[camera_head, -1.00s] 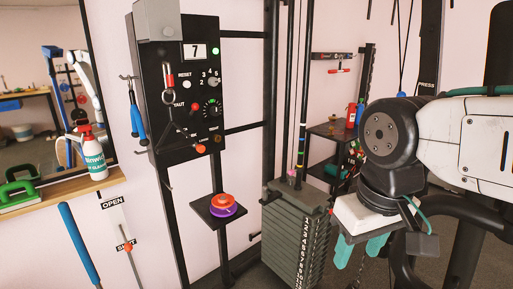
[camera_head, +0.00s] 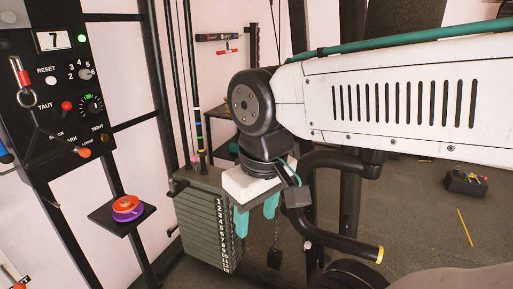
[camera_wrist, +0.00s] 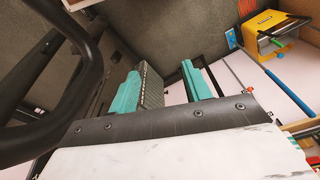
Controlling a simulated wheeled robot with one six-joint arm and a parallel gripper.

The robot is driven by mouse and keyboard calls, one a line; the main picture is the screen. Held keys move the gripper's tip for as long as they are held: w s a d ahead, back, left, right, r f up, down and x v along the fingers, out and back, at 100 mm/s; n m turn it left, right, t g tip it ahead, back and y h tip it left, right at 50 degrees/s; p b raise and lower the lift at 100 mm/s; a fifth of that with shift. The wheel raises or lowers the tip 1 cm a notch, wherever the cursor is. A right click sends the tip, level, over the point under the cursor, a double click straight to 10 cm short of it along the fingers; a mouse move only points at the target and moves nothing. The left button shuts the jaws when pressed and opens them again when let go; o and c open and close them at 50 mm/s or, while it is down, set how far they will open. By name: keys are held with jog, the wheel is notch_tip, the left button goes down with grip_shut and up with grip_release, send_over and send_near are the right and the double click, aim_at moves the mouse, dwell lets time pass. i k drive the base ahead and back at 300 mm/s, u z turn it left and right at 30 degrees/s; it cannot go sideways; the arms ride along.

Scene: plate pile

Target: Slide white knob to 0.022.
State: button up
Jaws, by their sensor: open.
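I cannot clearly make out a sliding white knob. A small round white button (camera_head: 51,81) sits below the word RESET on the black control panel (camera_head: 40,115), at the left in the head view. My gripper (camera_head: 256,214) points down with its teal fingers apart and nothing between them. In the head view it appears beside the weight stack, well to the right of the panel. In the wrist view my gripper (camera_wrist: 162,78) shows both teal fingers spread, with no knob between them.
The numbered weight stack (camera_head: 200,215) stands left of my gripper. A black shelf holds an orange and purple disc pile (camera_head: 127,208). A curved black bar (camera_head: 345,160) is close behind my gripper. The wrist view shows a yellow box (camera_wrist: 268,35) at upper right.

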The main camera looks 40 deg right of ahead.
aim_at(307, 245)
jog(key=k, duration=1)
jog(key=u, duration=1.45)
jog(key=i, duration=0.9)
jog(key=z, duration=2.7)
